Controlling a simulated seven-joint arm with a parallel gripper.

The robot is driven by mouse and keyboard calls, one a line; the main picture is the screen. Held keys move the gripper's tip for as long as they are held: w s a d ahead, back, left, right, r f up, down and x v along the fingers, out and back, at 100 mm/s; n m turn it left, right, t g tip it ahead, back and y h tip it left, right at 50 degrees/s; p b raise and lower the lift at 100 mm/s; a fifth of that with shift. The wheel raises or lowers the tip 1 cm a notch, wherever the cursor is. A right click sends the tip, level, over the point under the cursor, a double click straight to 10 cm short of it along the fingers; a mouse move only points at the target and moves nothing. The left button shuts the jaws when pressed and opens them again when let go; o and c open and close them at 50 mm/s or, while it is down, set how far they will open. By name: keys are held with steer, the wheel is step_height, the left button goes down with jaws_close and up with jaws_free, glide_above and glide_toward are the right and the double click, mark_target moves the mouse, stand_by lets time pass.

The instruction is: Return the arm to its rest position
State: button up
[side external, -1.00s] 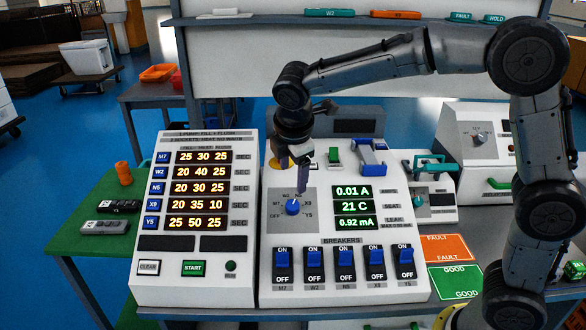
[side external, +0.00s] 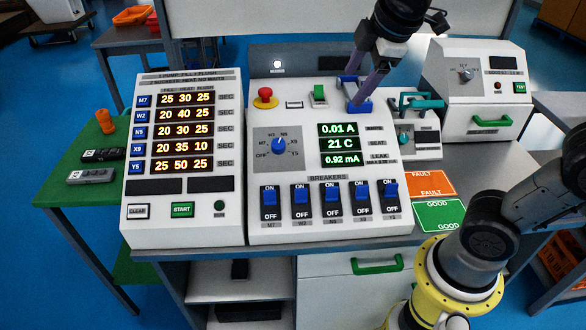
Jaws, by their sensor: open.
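My gripper (side external: 359,90) is at the top right of the control panel (side external: 330,225), pointing down. Its two purple fingers are apart, with their tips at or just over the blue bracket-shaped part (side external: 359,107) on the panel. I cannot tell whether they touch it. Nothing else shows between the fingers. The blue rotary knob (side external: 278,146) is on the panel, below and left of the gripper. Part of my arm is out of the frame at the top.
The panel carries a red button (side external: 265,97), a green switch (side external: 319,93) and several blue breaker levers (side external: 301,194), all up. A timer panel (side external: 187,160) stands left. A grey box with a green handle (side external: 491,121) is right. FAULT (side external: 425,183) and GOOD (side external: 438,217) cards lie in front.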

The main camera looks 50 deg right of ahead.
steer(key=s+a+f+m+y, duration=0.1)
steer(key=s+f+m, duration=0.3)
steer(key=s+m, duration=0.1)
steer(key=s+f+m+y, duration=0.1)
steer(key=s+f+m, duration=0.3)
steer(key=s, duration=0.4)
steer(key=shift+s+a+m, duration=0.15)
steer(key=shift+a+m, duration=0.25)
steer(key=shift+m, duration=0.1)
